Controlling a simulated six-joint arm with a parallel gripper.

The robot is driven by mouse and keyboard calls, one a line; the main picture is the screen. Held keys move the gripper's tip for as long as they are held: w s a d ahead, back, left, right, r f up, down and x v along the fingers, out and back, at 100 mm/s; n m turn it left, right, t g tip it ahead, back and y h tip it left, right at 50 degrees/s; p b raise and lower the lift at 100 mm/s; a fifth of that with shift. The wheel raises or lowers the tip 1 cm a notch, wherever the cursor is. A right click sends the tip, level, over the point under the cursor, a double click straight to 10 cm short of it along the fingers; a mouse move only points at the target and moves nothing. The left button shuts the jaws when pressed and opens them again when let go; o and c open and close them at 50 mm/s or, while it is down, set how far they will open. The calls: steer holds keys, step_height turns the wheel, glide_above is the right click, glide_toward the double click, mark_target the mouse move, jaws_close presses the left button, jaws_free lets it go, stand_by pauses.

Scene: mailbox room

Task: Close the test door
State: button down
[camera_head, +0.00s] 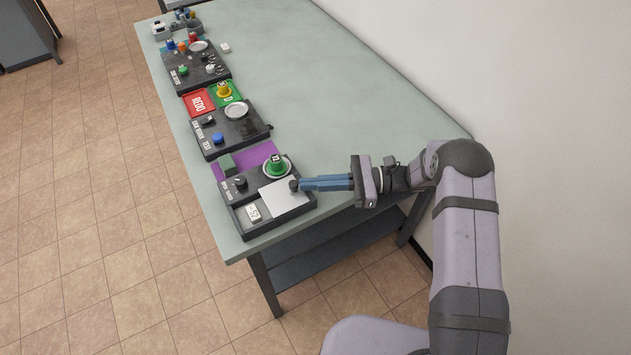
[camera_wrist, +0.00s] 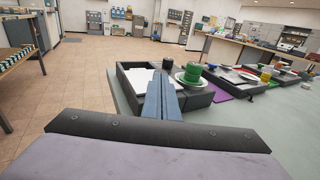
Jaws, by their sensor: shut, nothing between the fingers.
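The nearest dark box (camera_head: 262,222) stands at the near end of the table. Fingertips and knob look very close; contact is unclear. In the wrist view the fingers (camera_wrist: 163,92) hide part of the box, with the panel (camera_wrist: 146,77) to their left.
A green knob on a white disc (camera_head: 277,165) stands just beyond the panel. The box also carries a black dial (camera_head: 240,183) and a white switch (camera_head: 253,212). More dark boxes (camera_head: 230,127) line the left edge of the table (camera_head: 300,80). The table's right side is clear.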

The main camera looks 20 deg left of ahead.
mark_target(282, 205)
steer(key=s+a+p, duration=0.1)
steer(key=s+a, duration=0.5)
steer(key=shift+s+p, duration=0.1)
steer(key=shift+p, duration=0.2)
steer(key=shift+s, duration=0.1)
steer(key=b+v, duration=0.3)
steer(key=v, duration=1.1)
steer(key=shift+w+b, duration=0.25)
steer(key=shift+b, duration=0.05)
steer(key=shift+d+r, duration=0.1)
steer(key=shift+r, duration=0.05)
